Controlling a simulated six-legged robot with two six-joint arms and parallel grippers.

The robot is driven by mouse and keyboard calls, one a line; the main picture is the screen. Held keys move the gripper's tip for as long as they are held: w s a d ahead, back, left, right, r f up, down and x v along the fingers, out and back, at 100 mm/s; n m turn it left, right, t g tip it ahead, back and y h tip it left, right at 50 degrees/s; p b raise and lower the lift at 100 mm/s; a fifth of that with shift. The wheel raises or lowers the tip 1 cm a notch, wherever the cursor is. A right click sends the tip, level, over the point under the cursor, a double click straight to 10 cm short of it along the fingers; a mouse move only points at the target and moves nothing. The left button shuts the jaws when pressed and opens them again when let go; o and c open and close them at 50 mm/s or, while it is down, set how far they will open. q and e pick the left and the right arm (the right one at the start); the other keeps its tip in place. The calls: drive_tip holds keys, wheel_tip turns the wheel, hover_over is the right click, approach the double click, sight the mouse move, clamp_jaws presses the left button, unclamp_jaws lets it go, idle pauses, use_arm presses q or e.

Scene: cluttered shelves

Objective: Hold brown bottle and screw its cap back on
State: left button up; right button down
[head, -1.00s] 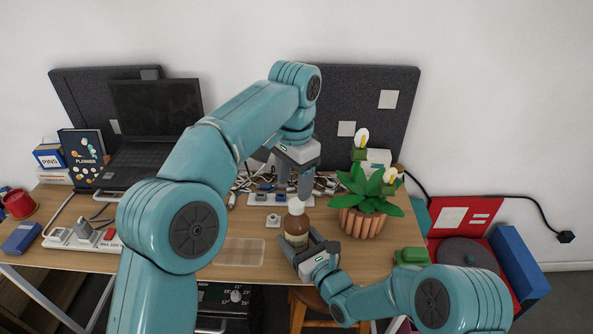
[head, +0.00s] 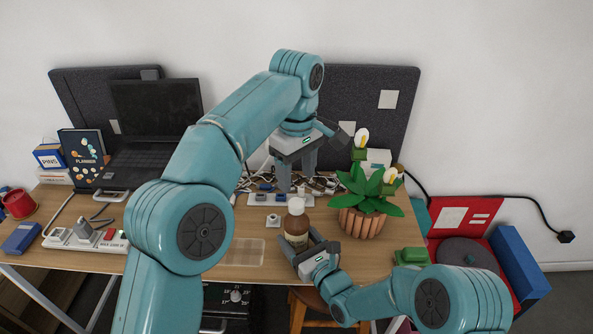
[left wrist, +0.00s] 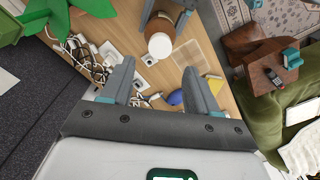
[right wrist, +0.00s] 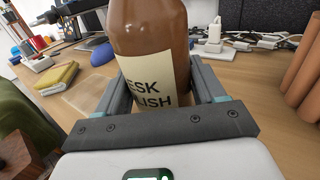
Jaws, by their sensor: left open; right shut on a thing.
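The brown bottle (head: 296,238) stands upright at the table's front edge, with a cream label facing my right gripper. My right gripper (head: 302,248) is shut around its body; the right wrist view shows the bottle (right wrist: 152,35) between the fingers. A white cap (head: 296,205) sits on the bottle's top; how tight it is cannot be told. It also shows in the left wrist view (left wrist: 160,45). My left gripper (head: 297,178) is open and empty, fingers pointing down, above and behind the bottle, apart from the cap.
A potted plant (head: 362,222) stands close right of the bottle. Behind are tangled cables (head: 320,184) and a power strip (head: 268,200). A small white square item (head: 273,220) lies left of the bottle, near a translucent mat (head: 243,252). A laptop (head: 155,115) stands at the back left.

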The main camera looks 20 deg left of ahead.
sight(296, 203)
use_arm(q)
drive_tip(key=shift+f, duration=0.1)
drive_tip(key=shift+f, duration=3.95)
